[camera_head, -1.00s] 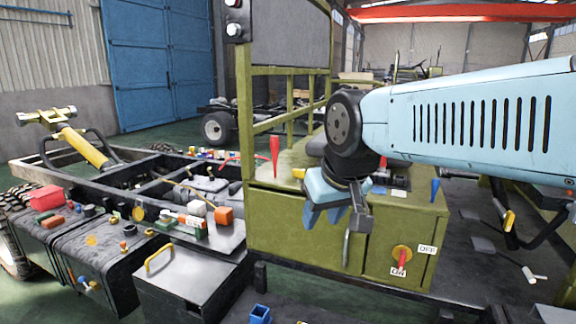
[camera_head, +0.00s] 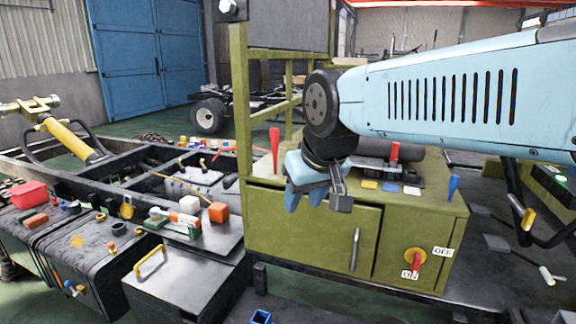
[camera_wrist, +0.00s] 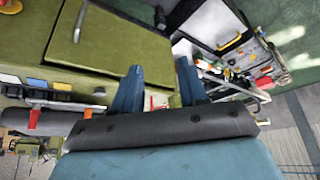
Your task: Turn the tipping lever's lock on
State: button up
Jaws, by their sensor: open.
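A green cabinet (camera_head: 310,235) stands in the middle of the head view. On its front right is a yellow round switch with a red handle (camera_head: 417,261). The handle points down towards the ON label (camera_head: 410,274); the OFF label (camera_head: 443,252) is at upper right. On its top are a red lever on a black base (camera_head: 395,152), a red lever (camera_head: 275,148) at left and a blue lever (camera_head: 453,185) at right. I cannot tell which is the tipping lever or its lock. My gripper (camera_head: 305,194) is open and empty over the cabinet's left part; its blue fingers show in the wrist view (camera_wrist: 158,88).
Yellow, blue and white plates (camera_head: 390,187) lie on the cabinet top. A grey box with a yellow handle (camera_head: 180,280) stands at lower left. The chassis, with many small parts, fills the left. A vertical green post (camera_head: 243,110) rises close to my gripper.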

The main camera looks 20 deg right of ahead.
jog(key=w+d+r+n+g, duration=0.25)
jog(key=w+d, duration=0.25)
jog(key=w, duration=0.5)
jog(key=w+d+r+n+g, duration=0.15)
jog(key=w+d+n, duration=0.25)
jog(key=w, duration=0.5)
jog(key=w+d+r+n+g, duration=0.25)
jog(key=w+d, duration=0.25)
jog(key=w, duration=0.5)
jog(key=shift+t, duration=0.45)
jog(key=f, duration=1.3)
jog(key=shift+s+d+f, duration=0.1)
jog(key=shift+s+f, duration=0.1)
jog(key=shift+c, duration=0.4)
